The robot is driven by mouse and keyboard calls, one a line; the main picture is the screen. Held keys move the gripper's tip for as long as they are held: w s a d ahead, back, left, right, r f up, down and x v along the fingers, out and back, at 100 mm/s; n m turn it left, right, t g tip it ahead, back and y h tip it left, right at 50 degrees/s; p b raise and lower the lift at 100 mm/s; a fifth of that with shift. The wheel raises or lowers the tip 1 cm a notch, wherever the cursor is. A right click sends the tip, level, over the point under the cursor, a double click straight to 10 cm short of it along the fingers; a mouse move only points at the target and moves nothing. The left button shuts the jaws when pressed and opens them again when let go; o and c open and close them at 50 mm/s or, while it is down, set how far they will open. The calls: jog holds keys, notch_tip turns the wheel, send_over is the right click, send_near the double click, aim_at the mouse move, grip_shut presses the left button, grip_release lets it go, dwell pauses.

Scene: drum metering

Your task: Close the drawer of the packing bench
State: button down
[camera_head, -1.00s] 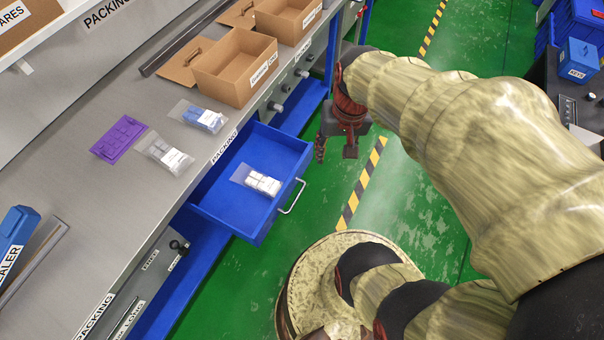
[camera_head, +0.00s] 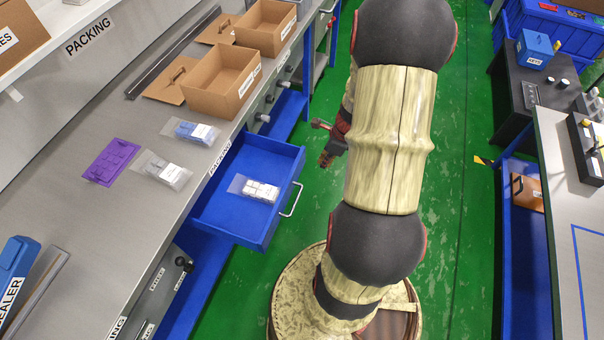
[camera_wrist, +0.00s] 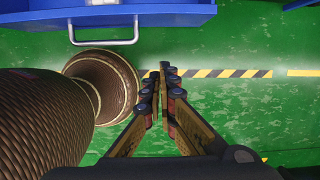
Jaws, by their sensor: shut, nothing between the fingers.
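The blue drawer (camera_head: 228,215) of the packing bench (camera_head: 95,215) stands pulled out over the floor, with a bag of white parts (camera_head: 259,189) lying inside. Its silver handle (camera_head: 292,200) is on the front face. In the wrist view the drawer front (camera_wrist: 170,12) and its handle (camera_wrist: 103,41) show at the top. My gripper (camera_head: 322,142) is to the right of the drawer and apart from it. In the wrist view my gripper (camera_wrist: 160,72) is shut with its fingertips together and empty, over the green floor below the drawer front.
On the bench top lie bagged parts (camera_head: 190,131), a purple tray (camera_head: 112,161) and open cardboard boxes (camera_head: 220,80). A dark table (camera_head: 545,85) and another workbench (camera_head: 570,200) stand at the right. Green floor (camera_head: 465,250) is clear between.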

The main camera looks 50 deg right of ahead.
jog(key=w+a+f+b, duration=0.2)
jog(key=w+f+b, duration=0.4)
jog(key=f, duration=0.3)
jog(key=shift+a+f+m, duration=0.25)
jog(key=shift+f+m, duration=0.05)
jog(key=shift+f, duration=0.05)
jog(key=p, duration=1.6)
send_over(245, 162)
jog(key=s, duration=0.1)
jog(key=shift+s+d+r, duration=0.15)
jog(key=shift+s+d, duration=0.05)
jog(key=shift+d, duration=0.1)
jog(key=shift+w+a+p, duration=0.25)
jog(key=shift+w+p, duration=0.35)
jog(key=shift+w, duration=0.1)
